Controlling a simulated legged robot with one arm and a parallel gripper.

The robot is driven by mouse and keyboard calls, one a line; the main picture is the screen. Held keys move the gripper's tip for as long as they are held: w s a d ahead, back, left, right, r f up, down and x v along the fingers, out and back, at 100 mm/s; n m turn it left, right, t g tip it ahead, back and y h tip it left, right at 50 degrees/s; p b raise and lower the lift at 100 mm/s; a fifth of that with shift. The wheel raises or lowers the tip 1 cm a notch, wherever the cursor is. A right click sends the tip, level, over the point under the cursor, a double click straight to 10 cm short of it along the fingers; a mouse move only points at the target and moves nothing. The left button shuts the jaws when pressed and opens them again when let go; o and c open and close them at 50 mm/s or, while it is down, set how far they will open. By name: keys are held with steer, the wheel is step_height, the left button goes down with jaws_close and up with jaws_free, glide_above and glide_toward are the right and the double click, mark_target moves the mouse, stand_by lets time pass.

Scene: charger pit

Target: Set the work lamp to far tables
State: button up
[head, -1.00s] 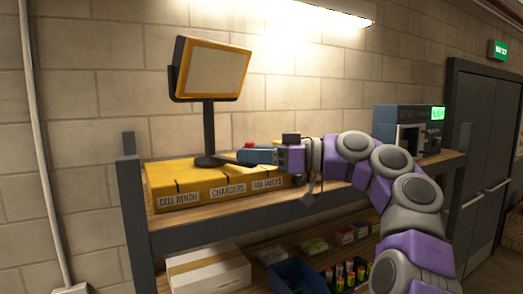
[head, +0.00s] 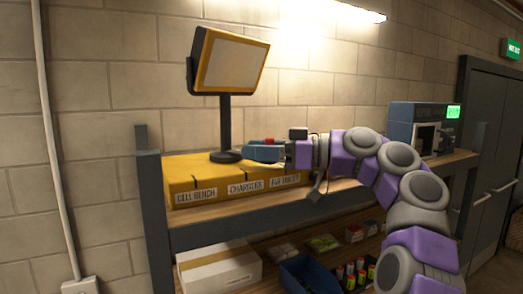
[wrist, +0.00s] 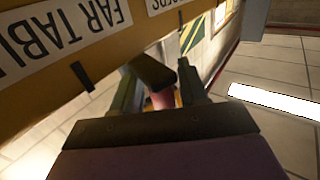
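The work lamp (head: 233,63) has a yellow-framed panel on a black post and round foot. It stands on a yellow base (head: 181,173) labelled CELL BENCH, CHARGERS and FAR TABLES from left to right. The foot is behind the CHARGERS end of the CELL BENCH section. The panel is tilted and faces toward the right. My gripper (head: 262,152) is over the base, just right of the post. In the wrist view my gripper's fingers (wrist: 160,90) are apart, with a dark and reddish piece between them; contact is unclear. The FAR TABLES label (wrist: 65,35) is close there, upside down.
The base is on a wooden shelf with a grey frame (head: 155,220). A blue-grey device (head: 415,130) with a green display stands at the right. Below are a white box (head: 220,270) and a blue bin (head: 305,272). A grey door (head: 490,140) is at far right.

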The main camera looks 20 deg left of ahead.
steer(key=shift+w+d, duration=0.1)
steer(key=w+d+p, duration=0.3)
steer(key=d, duration=1.4)
steer(key=shift+w+d, duration=0.2)
steer(key=shift+d, duration=0.2)
